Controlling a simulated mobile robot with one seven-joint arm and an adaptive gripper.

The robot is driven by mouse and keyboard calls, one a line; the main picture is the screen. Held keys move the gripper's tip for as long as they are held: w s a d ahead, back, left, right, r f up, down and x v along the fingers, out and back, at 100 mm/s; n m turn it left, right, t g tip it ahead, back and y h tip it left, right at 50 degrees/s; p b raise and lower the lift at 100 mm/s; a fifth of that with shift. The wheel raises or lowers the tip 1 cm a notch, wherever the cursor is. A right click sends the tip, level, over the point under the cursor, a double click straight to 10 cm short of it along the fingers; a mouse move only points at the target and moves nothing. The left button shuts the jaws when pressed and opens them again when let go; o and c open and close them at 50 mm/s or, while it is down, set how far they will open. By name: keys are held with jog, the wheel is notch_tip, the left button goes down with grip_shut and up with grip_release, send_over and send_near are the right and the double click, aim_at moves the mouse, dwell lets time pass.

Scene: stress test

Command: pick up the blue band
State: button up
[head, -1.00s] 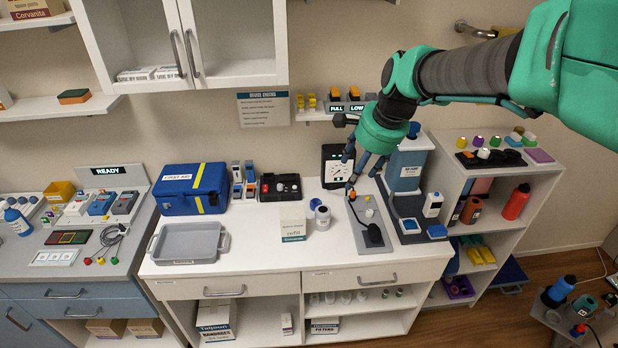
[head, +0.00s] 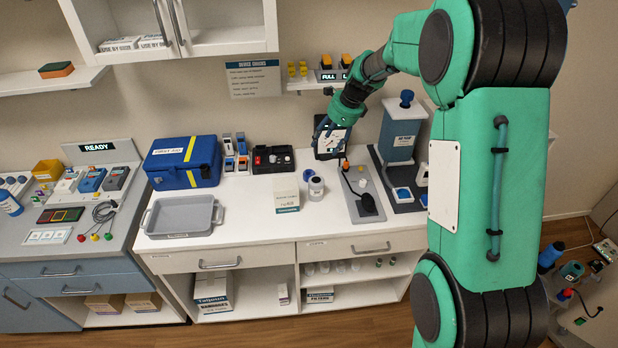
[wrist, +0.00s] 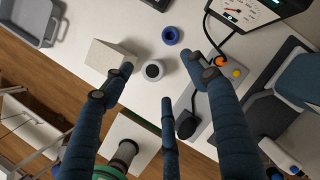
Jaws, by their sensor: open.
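The blue band (wrist: 171,35) is a small ring lying flat on the white counter in the wrist view, beyond my fingertips.
A white box (head: 287,195) stands left of the jar. To the right is a grey plate (head: 365,203) with a black device and cable. A gauge (head: 331,140) stands behind. A grey tray (head: 183,216) is at left; the counter between tray and box is clear.

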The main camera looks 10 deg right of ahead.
jog(key=w+f+m, duration=0.3)
jog(key=w+f, duration=0.2)
jog(key=f, duration=0.3)
jog(key=shift+w+a+f, duration=0.15)
jog(key=shift+w+f, duration=0.05)
jog(key=shift+w, duration=0.1)
jog(key=shift+f, duration=0.1)
jog(key=b, duration=0.2)
send_over(310, 171)
jog(key=s+d, duration=0.2)
jog(key=shift+s+a+f, duration=0.1)
jog(key=shift+f, duration=1.85)
jog(key=shift+s+f, duration=0.1)
jog(key=shift+f, duration=1.85)
jog(key=shift+b+x, duration=0.9)
jog(key=shift+x, duration=1.7)
jog(key=shift+s+a, duration=0.1)
jog(key=shift+a, duration=0.05)
jog(key=c, duration=1.1)
